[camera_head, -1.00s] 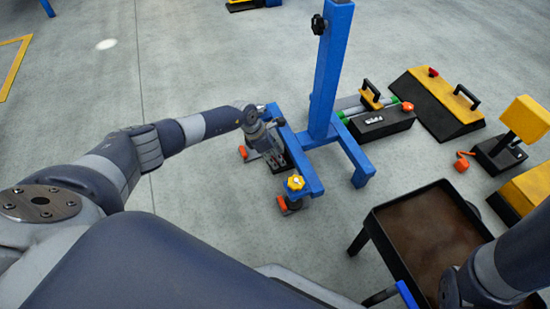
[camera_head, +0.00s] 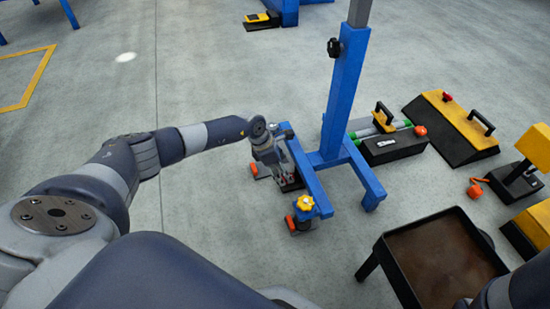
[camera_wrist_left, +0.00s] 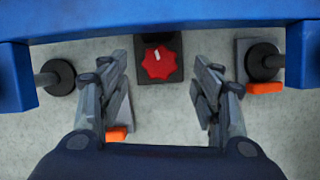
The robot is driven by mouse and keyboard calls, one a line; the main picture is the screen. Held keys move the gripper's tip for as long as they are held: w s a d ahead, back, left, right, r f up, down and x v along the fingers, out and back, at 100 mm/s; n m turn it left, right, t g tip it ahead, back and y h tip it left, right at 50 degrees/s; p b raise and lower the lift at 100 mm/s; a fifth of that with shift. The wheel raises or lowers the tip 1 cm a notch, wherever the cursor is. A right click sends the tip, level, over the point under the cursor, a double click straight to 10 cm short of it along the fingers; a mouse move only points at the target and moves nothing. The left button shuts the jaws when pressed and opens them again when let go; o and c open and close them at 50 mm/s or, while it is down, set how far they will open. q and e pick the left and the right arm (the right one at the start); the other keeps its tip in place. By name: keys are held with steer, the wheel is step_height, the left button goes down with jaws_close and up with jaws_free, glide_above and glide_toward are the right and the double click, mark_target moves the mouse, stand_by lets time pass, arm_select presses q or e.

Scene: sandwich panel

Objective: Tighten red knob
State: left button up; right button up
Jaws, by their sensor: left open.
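The red knob (camera_wrist_left: 160,62) sits on a dark block near the top middle of the left wrist view, against a blue beam (camera_wrist_left: 170,15). My left gripper (camera_wrist_left: 160,90) is open, its fingers spread to either side and short of the knob, with nothing between them. In the head view my left gripper (camera_head: 274,172) reaches down beside the blue stand's base (camera_head: 312,188), and the red knob cannot be made out there. My right arm enters at the lower right corner of the head view, but its gripper is out of frame.
The blue upright (camera_head: 343,95) rises right of my left gripper. A black tray (camera_head: 440,262) stands at lower right. The floor at left is clear.

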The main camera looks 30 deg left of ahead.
arm_select(q)
steer(key=v, duration=0.8)
steer(key=shift+r, duration=0.25)
steer(key=shift+a, duration=0.1)
steer(key=shift+c, duration=0.5)
